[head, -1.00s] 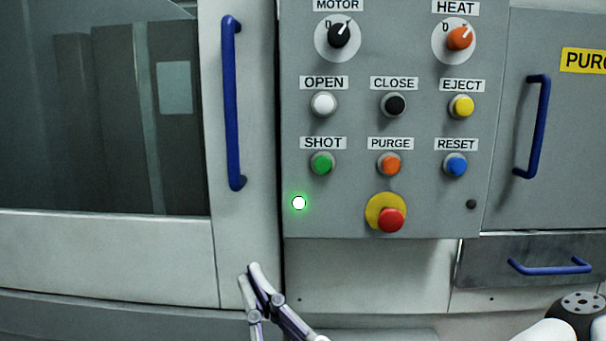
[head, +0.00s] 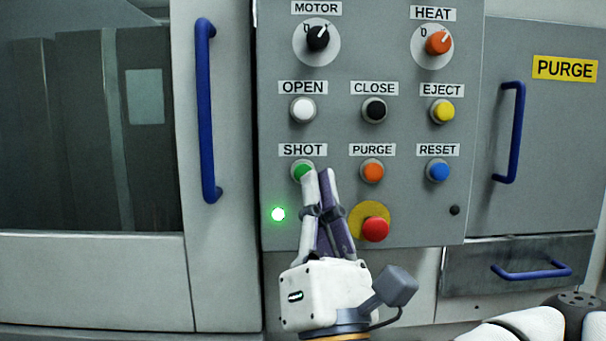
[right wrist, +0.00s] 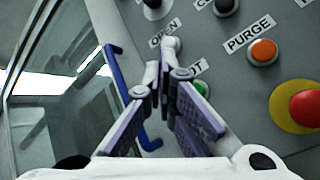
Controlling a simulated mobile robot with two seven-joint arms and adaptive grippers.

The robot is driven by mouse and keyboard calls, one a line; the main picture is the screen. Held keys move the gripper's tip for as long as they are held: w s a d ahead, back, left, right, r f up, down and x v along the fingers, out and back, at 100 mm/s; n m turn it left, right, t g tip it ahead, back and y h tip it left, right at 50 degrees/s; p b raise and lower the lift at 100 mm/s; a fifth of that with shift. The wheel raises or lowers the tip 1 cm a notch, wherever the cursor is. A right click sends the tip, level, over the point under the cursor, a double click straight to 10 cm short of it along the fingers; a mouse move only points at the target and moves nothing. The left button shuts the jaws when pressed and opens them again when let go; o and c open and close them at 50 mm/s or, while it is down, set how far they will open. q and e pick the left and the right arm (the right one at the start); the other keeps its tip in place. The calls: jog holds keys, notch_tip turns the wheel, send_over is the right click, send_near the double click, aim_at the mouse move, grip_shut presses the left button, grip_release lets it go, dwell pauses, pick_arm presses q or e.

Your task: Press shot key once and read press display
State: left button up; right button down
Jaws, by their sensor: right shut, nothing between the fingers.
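The green SHOT key (head: 301,170) is on the grey control panel (head: 340,195), below its SHOT label. My right gripper (head: 316,172) is shut and empty, its fingertips at the lower right edge of the green key in the head view. In the right wrist view the green key (right wrist: 201,88) shows partly behind the right gripper's (right wrist: 166,70) finger. I cannot tell whether the fingertips touch the key. No press display with readable text shows in these frames. My left gripper is not in view.
The orange PURGE button (head: 372,172) is just right of the fingers, and the red emergency stop (head: 375,229) is to their lower right. A green lamp (head: 278,214) glows at lower left. A blue door handle (head: 206,110) stands out left of the panel.

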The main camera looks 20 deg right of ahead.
aim_at(303, 173)
pick_arm(q)
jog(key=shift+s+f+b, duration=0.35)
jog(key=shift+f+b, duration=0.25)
jog(key=shift+b, duration=0.05)
pick_arm(e)
jog(key=w+d, duration=0.2)
jog(key=w, duration=0.5)
jog(key=shift+s, duration=0.1)
dwell(0.5)
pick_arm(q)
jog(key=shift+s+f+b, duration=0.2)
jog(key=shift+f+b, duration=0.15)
pick_arm(e)
jog(key=shift+w+d, duration=0.1)
jog(key=shift+w, duration=0.35)
